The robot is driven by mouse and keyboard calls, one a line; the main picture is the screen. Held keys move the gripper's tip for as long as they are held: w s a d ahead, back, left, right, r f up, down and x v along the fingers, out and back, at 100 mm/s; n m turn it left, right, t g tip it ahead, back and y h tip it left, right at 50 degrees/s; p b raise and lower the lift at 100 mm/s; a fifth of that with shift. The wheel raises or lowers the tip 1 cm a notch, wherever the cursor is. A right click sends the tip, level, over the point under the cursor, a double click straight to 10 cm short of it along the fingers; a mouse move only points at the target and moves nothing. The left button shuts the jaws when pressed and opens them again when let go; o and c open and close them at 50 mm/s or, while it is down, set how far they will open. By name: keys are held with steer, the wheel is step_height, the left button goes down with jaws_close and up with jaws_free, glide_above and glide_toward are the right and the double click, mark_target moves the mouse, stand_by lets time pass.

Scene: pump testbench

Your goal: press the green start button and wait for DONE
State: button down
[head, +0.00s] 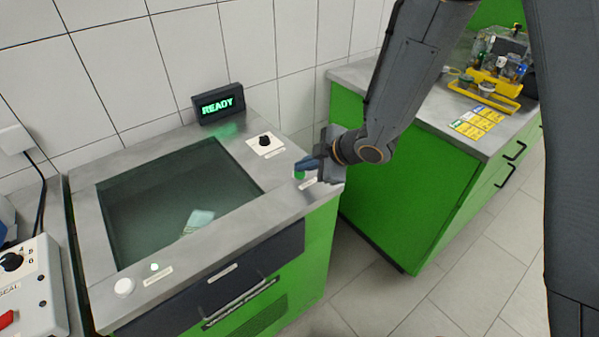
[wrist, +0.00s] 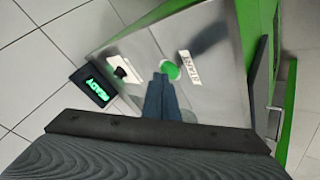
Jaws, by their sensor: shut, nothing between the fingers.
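The green start button (head: 299,175) is on the right end of the steel bench top, with a label beside it. It also shows in the wrist view (wrist: 170,70), beside a label reading START. My gripper (head: 306,165) is shut and empty, its fingertips at or just above the button; I cannot tell whether they touch it. In the wrist view the shut fingers (wrist: 161,80) point at the button and overlap its near edge. The display (head: 218,104) at the back of the bench reads READY in green.
A black knob (head: 265,141) on a white plate is behind the button. A sunken tank (head: 150,205) holds a pale object (head: 198,219). A white button (head: 124,287) is at the front left. A green cabinet (head: 400,185) with a yellow rack (head: 490,88) stands to the right, across a gap.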

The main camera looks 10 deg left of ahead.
mark_target(304, 175)
steer(key=shift+f, duration=0.2)
steer(key=shift+r, duration=0.15)
stand_by(0.3)
steer(key=shift+r+p, duration=0.8)
steer(key=shift+r, duration=0.1)
step_height(304, 175, up, 5)
steer(key=p, duration=0.4)
steer(key=shift+p, duration=0.4)
